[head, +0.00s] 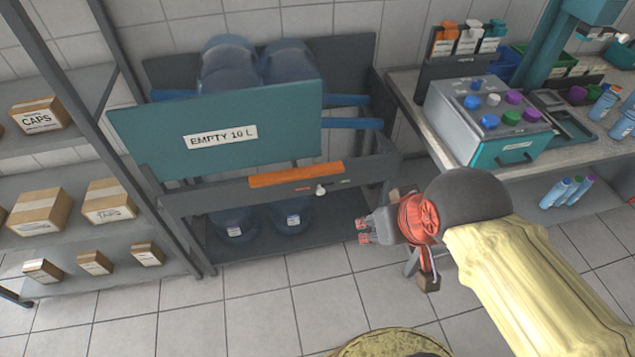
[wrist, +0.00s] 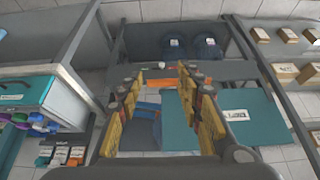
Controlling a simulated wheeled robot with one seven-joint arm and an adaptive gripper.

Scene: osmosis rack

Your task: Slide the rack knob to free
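The rack knob (head: 320,190) is a small pale knob on the dark front rail of the bottle rack. It sits between a red mark (head: 302,189) on its left and a green mark (head: 345,182) on its right. An orange bar (head: 296,175) lies along the rail just above. In the head view my gripper (head: 364,231) is to the right of the knob and lower in the picture, apart from it. In the wrist view my gripper (wrist: 161,78) is open and empty. The knob (wrist: 161,66) shows between and beyond the fingers there.
A teal panel (head: 170,133) marked "EMPTY 10 L" fronts the rack, with large blue bottles (head: 228,66) behind it and more below. Shelves with cardboard boxes (head: 40,211) stand left. A bench with a grey and teal device (head: 485,118) stands right. Tiled floor in front is partly clear.

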